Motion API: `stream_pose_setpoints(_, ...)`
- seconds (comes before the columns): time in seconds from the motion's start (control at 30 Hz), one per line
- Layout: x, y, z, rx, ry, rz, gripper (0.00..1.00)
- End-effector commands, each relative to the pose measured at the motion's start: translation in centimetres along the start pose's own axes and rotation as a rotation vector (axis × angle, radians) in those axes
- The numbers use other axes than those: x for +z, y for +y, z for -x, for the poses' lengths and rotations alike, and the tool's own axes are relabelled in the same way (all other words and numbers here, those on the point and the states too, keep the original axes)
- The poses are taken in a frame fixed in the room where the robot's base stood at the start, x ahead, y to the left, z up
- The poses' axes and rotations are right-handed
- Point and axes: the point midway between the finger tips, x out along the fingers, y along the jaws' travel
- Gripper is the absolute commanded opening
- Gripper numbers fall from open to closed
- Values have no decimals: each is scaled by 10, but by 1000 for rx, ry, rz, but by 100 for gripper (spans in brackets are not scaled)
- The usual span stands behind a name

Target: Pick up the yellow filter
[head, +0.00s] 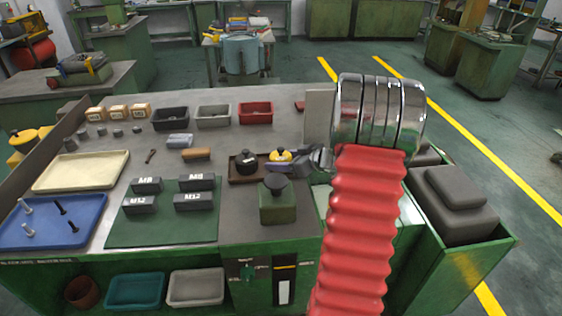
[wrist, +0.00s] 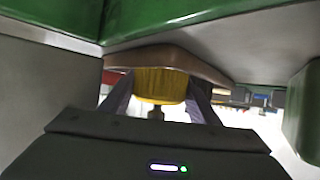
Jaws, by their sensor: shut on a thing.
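The yellow filter (head: 281,154) has a dark top and is at the right end of the small brown tray (head: 233,176) in the head view. My gripper (head: 280,162) reaches in from the right and is shut on it. In the wrist view the yellow filter (wrist: 160,85) is ribbed and sits between the two fingers of my gripper (wrist: 158,92), close to the brown tray (wrist: 175,60). I cannot tell whether the filter still touches the tray.
A dark knobbed part (head: 246,161) is at the left in the brown tray. A green block with a black knob (head: 276,200) stands in front. A grey upright panel (head: 319,117) is behind my gripper. Red, grey and black bins line the back.

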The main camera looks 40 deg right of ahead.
Motion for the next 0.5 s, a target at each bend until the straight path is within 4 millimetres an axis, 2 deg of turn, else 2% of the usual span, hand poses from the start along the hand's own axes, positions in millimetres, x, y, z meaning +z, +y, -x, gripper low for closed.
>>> stream_pose_setpoints(0.17,-4,0,2,1,1,1,31)
stream_pose_setpoints(0.47,-33,1,16,2,2,4,31)
stream_pose_setpoints(0.5,-31,1,21,3,0,0,31)
